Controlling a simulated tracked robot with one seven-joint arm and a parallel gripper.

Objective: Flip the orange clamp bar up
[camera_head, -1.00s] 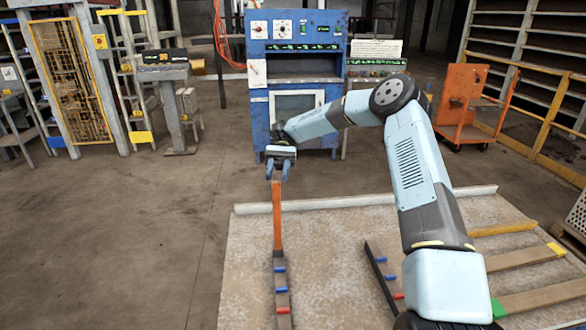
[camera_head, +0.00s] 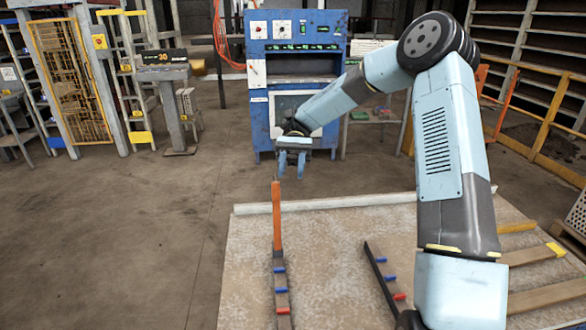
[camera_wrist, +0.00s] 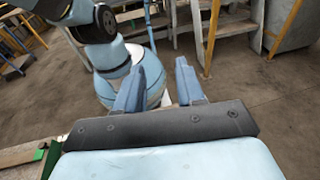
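The orange clamp bar (camera_head: 277,215) shows in the head view, joined to the far end of a dark narrow beam (camera_head: 281,300) with blue and red pieces. It looks raised and roughly upright, though its exact angle is hard to tell. My gripper (camera_head: 291,172) is open and empty, with its two blue fingers pointing down. In the picture it is just above and right of the bar's top, apart from it; depth is uncertain. The wrist view shows the parted fingers of my gripper (camera_wrist: 159,90), with no bar recognisable there.
A pale platform (camera_head: 330,260) with a raised far edge (camera_head: 345,202) lies under the beam. A second dark beam (camera_head: 383,275) lies to the right. A blue machine (camera_head: 262,120) stands behind my gripper. Bare floor (camera_head: 130,240) is free on the left.

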